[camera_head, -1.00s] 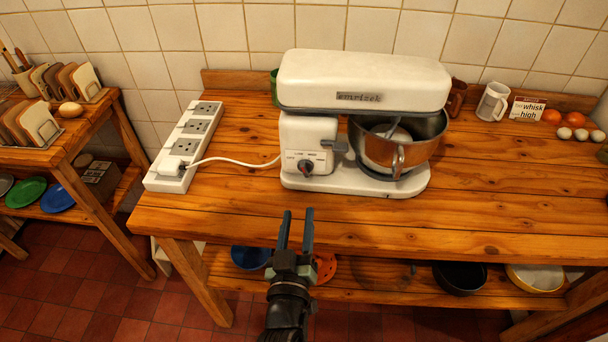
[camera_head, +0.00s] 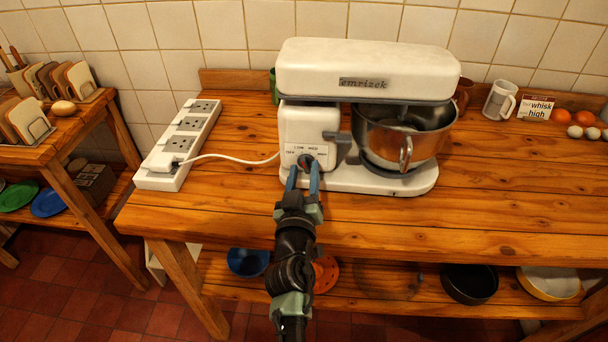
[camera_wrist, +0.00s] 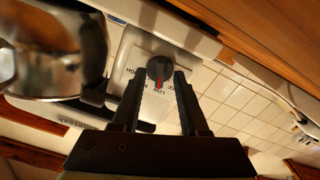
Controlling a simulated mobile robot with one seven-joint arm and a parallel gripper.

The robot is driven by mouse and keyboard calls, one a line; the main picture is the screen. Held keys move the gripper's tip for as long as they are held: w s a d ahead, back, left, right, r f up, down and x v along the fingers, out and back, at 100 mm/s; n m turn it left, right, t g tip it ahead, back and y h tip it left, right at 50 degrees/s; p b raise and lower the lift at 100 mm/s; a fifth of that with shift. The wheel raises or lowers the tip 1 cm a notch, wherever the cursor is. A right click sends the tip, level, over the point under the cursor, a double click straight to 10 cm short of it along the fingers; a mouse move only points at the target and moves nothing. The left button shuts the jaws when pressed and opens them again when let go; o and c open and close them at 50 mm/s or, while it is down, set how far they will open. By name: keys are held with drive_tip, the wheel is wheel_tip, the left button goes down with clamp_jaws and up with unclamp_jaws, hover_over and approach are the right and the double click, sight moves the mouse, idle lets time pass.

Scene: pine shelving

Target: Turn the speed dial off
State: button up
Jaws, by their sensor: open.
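The white stand mixer (camera_head: 362,75) stands on the wooden counter. Its speed dial (camera_head: 305,160) is a dark round knob on the front panel, partly hidden by my gripper in the head view. In the wrist view the dial (camera_wrist: 159,69) has a red mark pointing to lettering that looks like LOW; the view is upside down. My gripper (camera_head: 303,172) is open, with its fingers reaching to the panel. In the wrist view its fingertips (camera_wrist: 161,76) lie on either side of the dial. I cannot tell whether they touch it.
The metal bowl (camera_head: 403,137) sits right of the dial. A white cord runs left from the mixer to a power strip (camera_head: 184,148). A mug (camera_head: 498,101), a card (camera_head: 536,108) and eggs stand at the back right. The counter's front right is clear.

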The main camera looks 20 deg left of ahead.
clamp_jaws()
idle(0.5)
drive_tip(key=n, duration=0.3)
drive_tip(key=shift+n, duration=0.3)
drive_tip(key=n, duration=0.4)
drive_tip(key=shift+p, duration=0.35)
drive_tip(key=shift+n, duration=0.3)
unclamp_jaws()
